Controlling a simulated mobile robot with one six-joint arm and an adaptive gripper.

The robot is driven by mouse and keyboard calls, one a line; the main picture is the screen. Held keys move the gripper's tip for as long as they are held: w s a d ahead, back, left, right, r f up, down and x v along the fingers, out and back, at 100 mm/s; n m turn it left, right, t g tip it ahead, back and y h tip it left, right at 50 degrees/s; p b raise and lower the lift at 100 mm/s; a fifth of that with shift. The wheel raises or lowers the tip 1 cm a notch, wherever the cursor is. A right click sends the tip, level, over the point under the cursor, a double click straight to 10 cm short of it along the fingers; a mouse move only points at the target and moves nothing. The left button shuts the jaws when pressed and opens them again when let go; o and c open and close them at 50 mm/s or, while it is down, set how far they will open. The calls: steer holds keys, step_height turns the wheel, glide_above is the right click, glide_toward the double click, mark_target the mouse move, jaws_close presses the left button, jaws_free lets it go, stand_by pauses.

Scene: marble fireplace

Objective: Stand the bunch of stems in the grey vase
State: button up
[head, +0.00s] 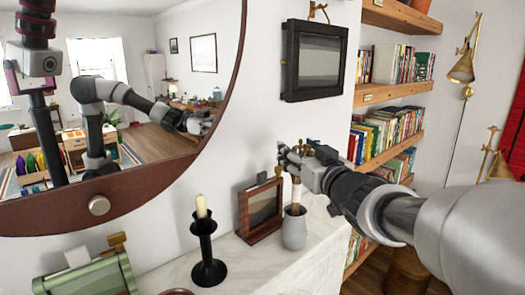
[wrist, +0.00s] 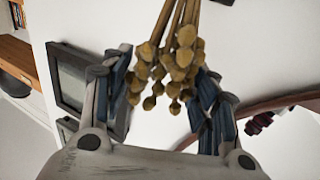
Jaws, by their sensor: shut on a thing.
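The grey vase (head: 294,232) stands upright near the front edge of the marble mantel. My gripper (head: 291,158) is above it and shut on the bunch of stems (head: 296,192). The stems hang down nearly upright, with their lower ends at the vase mouth. I cannot tell for sure how far they are inside. In the wrist view, the brown seed heads of the stems (wrist: 172,65) show between the two blue-padded fingers of the gripper (wrist: 165,88). The vase is not visible in the wrist view.
A brown picture frame (head: 260,212) stands just left of the vase. A black candlestick with a candle (head: 206,245) is further left, and a green box (head: 88,275) at the lower left. A round mirror (head: 140,110) and dark wall frame (head: 316,62) hang behind. Bookshelves (head: 395,90) are right.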

steer(key=o, duration=1.1)
steer(key=v, duration=1.2)
